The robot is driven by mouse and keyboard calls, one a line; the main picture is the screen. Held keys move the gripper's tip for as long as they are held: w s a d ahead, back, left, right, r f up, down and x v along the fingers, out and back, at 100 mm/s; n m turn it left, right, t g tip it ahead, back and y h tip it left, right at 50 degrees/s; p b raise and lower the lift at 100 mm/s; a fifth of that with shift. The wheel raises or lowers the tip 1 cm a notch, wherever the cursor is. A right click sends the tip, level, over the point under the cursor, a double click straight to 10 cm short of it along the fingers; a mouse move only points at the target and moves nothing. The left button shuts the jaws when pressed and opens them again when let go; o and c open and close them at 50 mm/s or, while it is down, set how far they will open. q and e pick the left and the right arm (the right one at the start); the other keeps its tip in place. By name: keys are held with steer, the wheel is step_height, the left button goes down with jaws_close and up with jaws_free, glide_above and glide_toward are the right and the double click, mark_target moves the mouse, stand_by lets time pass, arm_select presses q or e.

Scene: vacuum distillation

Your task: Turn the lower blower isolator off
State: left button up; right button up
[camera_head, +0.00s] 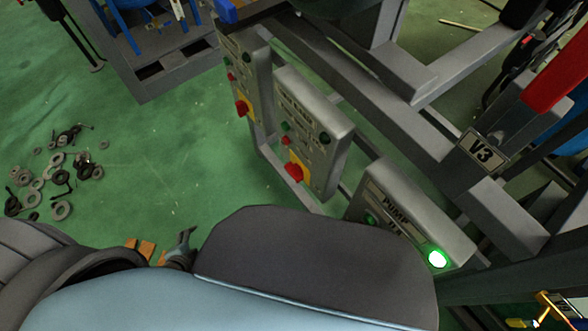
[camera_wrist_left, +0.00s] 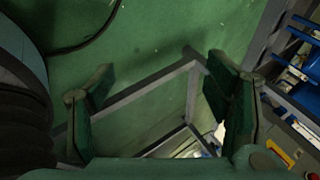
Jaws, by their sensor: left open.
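Two grey isolator boxes hang on the grey frame in the head view. The upper-left box (camera_head: 247,75) has a red knob (camera_head: 242,107) on a yellow plate. The nearer, lower box (camera_head: 318,130) has a red knob (camera_head: 294,173) on a yellow plate. I cannot read their lettering well enough to tell which box is which. My left gripper (camera_head: 180,250) shows only in part, low in the head view, mostly hidden by my arm and apart from both boxes. In the left wrist view its fingers (camera_wrist_left: 160,72) are spread and empty. A yellow plate (camera_wrist_left: 280,152) shows at lower right there.
A box marked PUMP (camera_head: 410,215) with a lit green lamp stands near my arm. A V3 label (camera_head: 482,152) sits on the frame. Loose rings and bolts (camera_head: 60,175) lie on the green floor. A grey frame bar crosses beyond my fingers in the wrist view.

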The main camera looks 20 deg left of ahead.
arm_select(q)
steer(key=w+a+m+t+h+b, duration=0.1)
steer(key=w+m+t+b, duration=0.3)
steer(key=w+m+b, duration=0.35)
steer(key=m+t+h+b, duration=0.3)
steer(key=m+h+b, duration=0.8)
steer(key=m, duration=1.5)
glide_toward(290, 174)
steer(key=shift+h, duration=0.6)
steer(key=x, duration=0.3)
steer(key=p+x, duration=0.1)
steer(key=x, duration=0.1)
steer(key=p+x, duration=0.1)
steer(key=x, duration=0.2)
steer(key=shift+w+f, duration=0.25)
steer(key=shift+w, duration=0.15)
steer(key=shift+w+d, duration=0.35)
steer(key=c, duration=1.1)
arm_select(e)
steer(key=w+a+f+t, duration=0.1)
steer(key=w+f+t, duration=0.1)
steer(key=w+f, duration=0.6)
step_height(290, 174, down, 3)
steer(key=shift+w+a+r, duration=0.15)
steer(key=shift+w+a, duration=0.05)
steer(key=shift+a, duration=0.15)
